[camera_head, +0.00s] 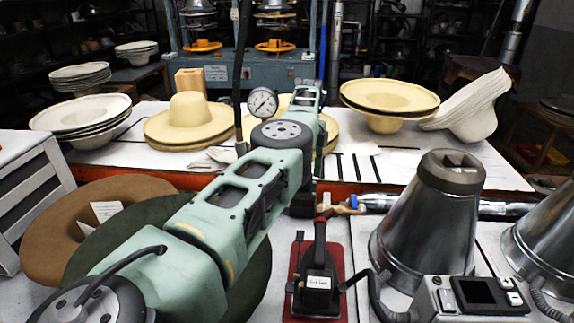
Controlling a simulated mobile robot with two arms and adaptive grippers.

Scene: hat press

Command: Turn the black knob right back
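My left arm comes in from the lower left and reaches forward over the table. Its far end stands beside the round pressure gauge (262,102). A dark part below the wrist, which looks like my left gripper (303,200), is mostly hidden by my own arm. Its fingers cannot be made out, so I cannot tell whether it is open or shut. My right gripper is not in view.
A metal cone (425,225) and a control box with a screen (473,297) stand at the right. A black iron (318,275) rests on a red pad in front. Straw hats (190,118) and stacked hat brims fill the back table. Brown and green felt brims lie left.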

